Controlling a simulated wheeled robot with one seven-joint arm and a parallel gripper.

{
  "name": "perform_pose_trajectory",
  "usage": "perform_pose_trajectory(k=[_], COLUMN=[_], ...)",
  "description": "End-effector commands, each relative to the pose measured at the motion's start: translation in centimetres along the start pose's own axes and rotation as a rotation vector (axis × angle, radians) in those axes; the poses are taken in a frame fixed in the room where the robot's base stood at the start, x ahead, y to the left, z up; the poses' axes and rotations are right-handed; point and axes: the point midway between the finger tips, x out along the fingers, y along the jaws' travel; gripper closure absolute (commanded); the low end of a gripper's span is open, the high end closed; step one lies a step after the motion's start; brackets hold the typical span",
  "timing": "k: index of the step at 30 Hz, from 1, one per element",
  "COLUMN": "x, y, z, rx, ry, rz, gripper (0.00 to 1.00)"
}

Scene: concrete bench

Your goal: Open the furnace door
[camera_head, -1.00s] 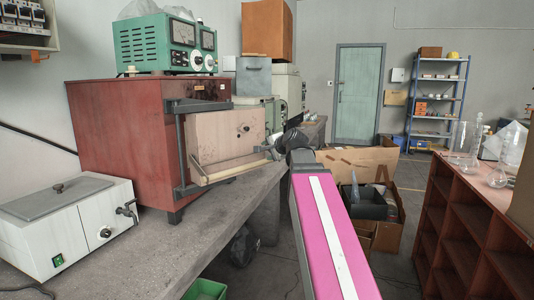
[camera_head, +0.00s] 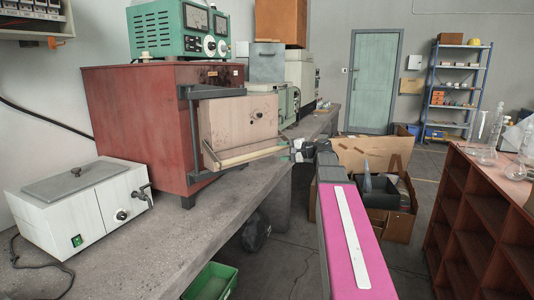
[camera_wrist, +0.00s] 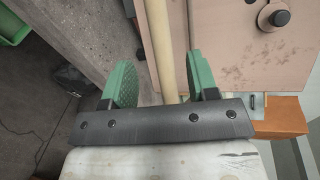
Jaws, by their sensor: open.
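The furnace (camera_head: 140,120) is a dark red box on the left bench. Its pale beige door (camera_head: 235,125) stands out from the front in a dark metal frame; I cannot tell whether it is ajar. A pale wooden bar handle (camera_head: 250,154) runs along the door's lower front. My gripper (camera_head: 298,150) is at the bar's right end, small and partly hidden by my arm in the head view. In the wrist view my gripper (camera_wrist: 163,78) has its green pads apart, with the bar handle (camera_wrist: 160,35) between them. A gap shows on the left; contact on the right is unclear.
A white water bath (camera_head: 85,205) stands on the bench (camera_head: 190,245) left of the furnace. A green instrument (camera_head: 175,28) sits on top. Cardboard boxes (camera_head: 375,155) lie on the floor behind my arm. A red-brown shelf (camera_head: 480,205) with glassware stands at right.

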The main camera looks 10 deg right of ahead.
Motion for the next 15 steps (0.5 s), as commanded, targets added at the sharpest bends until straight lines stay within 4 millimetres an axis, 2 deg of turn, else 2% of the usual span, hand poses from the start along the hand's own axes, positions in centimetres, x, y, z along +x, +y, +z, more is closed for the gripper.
perform_pose_trajectory(k=[1,9,15], x=[1.1,5.7,7.6], y=[0.0,0.0,0.0], z=[-0.1,-0.1,-0.1], rx=[0.0,0.001,0.001], ry=[-0.002,-0.001,0.0], rz=[0.001,0.001,0.001], gripper=[0.46,0.46,0.46])
